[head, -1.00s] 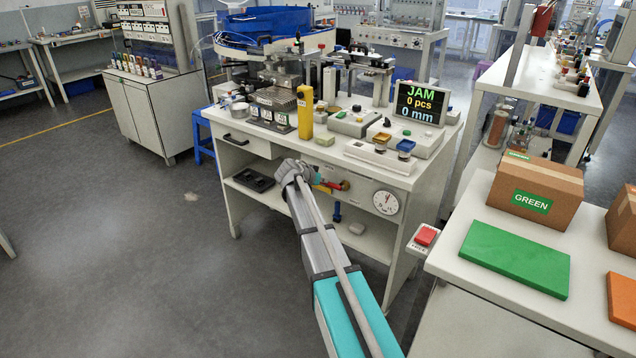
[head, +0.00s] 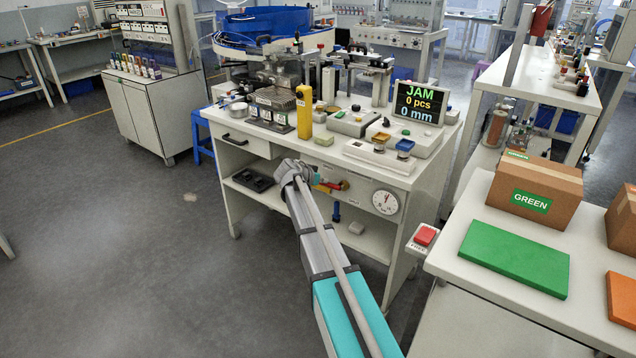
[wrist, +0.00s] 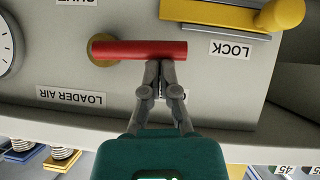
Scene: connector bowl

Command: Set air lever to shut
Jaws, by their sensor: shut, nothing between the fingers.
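The air lever is a red bar (wrist: 135,50) on a round brass pivot (wrist: 103,48) in the wrist view, which is upside down. The bar lies level across the panel. My gripper's fingers (wrist: 161,68) are closed together with nothing between them, their tips at the bar's edge towards its free end. I cannot tell whether they touch it. A label "LOADER AIR" (wrist: 70,97) is below the pivot in this view, and a partly cut-off label, apparently "SHUT" (wrist: 92,3), is above. In the head view the red lever (head: 340,186) shows just right of my gripper (head: 306,176).
A yellow handle (wrist: 278,14) by a "LOCK" label (wrist: 231,48) is close to the lever. A round gauge (head: 386,202) is on the bench front, right of the lever. The bench top (head: 330,150) overhangs the panel. A red button (head: 425,236) is at the right.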

